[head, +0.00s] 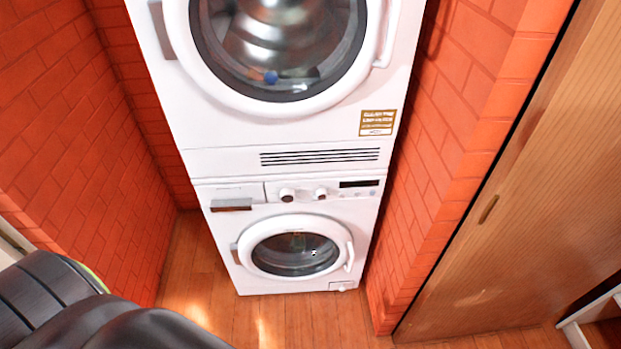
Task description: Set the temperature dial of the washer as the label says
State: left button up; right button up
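A white front-loading washer (232,228) stands on the floor under a second stacked white machine. Its control panel has two round knobs, a left knob (287,195) and a right knob (320,193), with a dark display (359,183) to their right. I cannot read their markings or tell which one sets temperature. A yellow and white label (377,122) is on the upper machine's lower right front; its text is too small to read. The washer's round door (295,252) is shut. Neither of my grippers is in view.
The upper machine (215,130) has a shut round door with a blue item inside. Red brick walls (75,130) flank the stack closely. A wooden sliding door (520,190) is at the right. The wooden floor (290,318) in front is clear.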

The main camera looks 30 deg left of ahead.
aim_at(321, 193)
jog(key=k+j, duration=0.1)
jog(key=j, duration=0.25)
jog(key=j+z, duration=0.1)
jog(key=j, duration=0.3)
jog(key=k+j, duration=0.15)
jog(key=j, duration=0.2)
jog(key=k+j+z, duration=0.1)
jog(key=j, duration=0.3)
jog(key=k+j, duration=0.15)
jog(key=j, duration=0.2)
jog(key=i+z, duration=0.05)
